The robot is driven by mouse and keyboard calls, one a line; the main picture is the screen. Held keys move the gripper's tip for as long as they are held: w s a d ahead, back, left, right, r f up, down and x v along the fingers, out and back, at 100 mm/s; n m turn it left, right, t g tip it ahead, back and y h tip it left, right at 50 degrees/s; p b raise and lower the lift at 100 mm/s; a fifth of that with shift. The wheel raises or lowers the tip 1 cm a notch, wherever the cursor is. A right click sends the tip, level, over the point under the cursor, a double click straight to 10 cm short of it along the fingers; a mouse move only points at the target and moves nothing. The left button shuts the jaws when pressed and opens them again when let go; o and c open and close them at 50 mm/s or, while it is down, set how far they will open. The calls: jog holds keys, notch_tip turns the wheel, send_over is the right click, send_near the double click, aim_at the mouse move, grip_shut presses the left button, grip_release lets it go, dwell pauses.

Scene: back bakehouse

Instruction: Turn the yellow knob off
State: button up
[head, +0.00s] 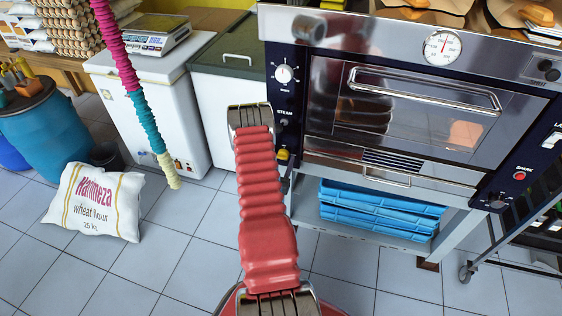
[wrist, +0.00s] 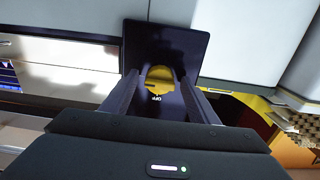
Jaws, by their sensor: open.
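The yellow knob (wrist: 160,78) sits on a dark panel (wrist: 190,42) in the wrist view, with a small "OFF" mark beside it. In the head view a yellow knob (head: 283,155) shows low on the oven's left control strip, just right of my red arm. My gripper (wrist: 161,88) is open in the wrist view, one finger on each side of the knob. I cannot tell whether the fingers touch it. The knob's setting is not clear. My gripper cannot be made out in the head view.
The steel oven (head: 420,105) fills the right of the head view, above blue trays (head: 380,210) on a stand. A white chest freezer (head: 150,105) and a flour sack (head: 97,203) stand to the left. A pink, teal and cream hanging cord (head: 130,75) hangs nearby.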

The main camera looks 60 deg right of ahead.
jog(key=shift+c, duration=0.4)
jog(key=c, duration=0.9)
jog(key=shift+c, duration=0.2)
